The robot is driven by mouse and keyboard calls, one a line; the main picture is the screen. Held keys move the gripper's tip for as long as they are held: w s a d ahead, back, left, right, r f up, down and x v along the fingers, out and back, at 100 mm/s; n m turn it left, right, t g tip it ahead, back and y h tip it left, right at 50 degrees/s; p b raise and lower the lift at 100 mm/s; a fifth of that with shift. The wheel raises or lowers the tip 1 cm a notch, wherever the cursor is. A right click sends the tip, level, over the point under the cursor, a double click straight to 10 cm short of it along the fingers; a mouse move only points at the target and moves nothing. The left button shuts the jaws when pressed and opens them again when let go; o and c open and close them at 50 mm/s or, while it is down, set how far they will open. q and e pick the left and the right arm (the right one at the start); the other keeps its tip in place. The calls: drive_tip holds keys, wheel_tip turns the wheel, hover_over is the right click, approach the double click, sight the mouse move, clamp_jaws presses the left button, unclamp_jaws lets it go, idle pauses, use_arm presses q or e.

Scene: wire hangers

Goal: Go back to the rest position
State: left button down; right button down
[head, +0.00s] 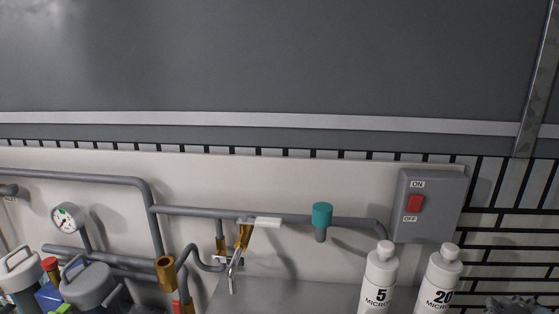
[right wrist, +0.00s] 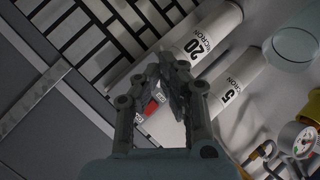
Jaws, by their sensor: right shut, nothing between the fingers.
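My right gripper (right wrist: 172,72) shows in the right wrist view with its fingers together and nothing between them. In front of it are the wall panel, the switch box and two white bottles, seen tilted. A dark grey part of my right gripper (head: 518,303) shows at the bottom right corner of the head view, right of the bottles. My left gripper is in neither view.
A grey ON/OFF box with a red switch (head: 414,203) is on the wall. White bottles marked 5 (head: 377,275) and 20 (head: 439,278) stand below it. Pipes, a tap (head: 243,236), a gauge (head: 66,217) and a teal knob (head: 321,214) are further left.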

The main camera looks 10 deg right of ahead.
drive_tip(key=s+a+f+m+g+y, duration=0.35)
drive_tip(key=s+a+g+y, duration=0.35)
drive_tip(key=s, duration=0.5)
drive_tip(key=s+d+f+m+g+h+b, duration=0.1)
drive_tip(key=s+f+b, duration=0.1)
drive_tip(key=f, duration=1.5)
drive_tip(key=s+d+f+g+b, duration=0.1)
drive_tip(key=s+f+b, duration=0.15)
drive_tip(key=f, duration=1.45)
drive_tip(key=s+f+b, duration=0.3)
drive_tip(key=s+f, duration=1.3)
drive_tip(key=shift+d+g, duration=0.2)
drive_tip(key=shift+g, duration=0.1)
drive_tip(key=shift+d, duration=0.1)
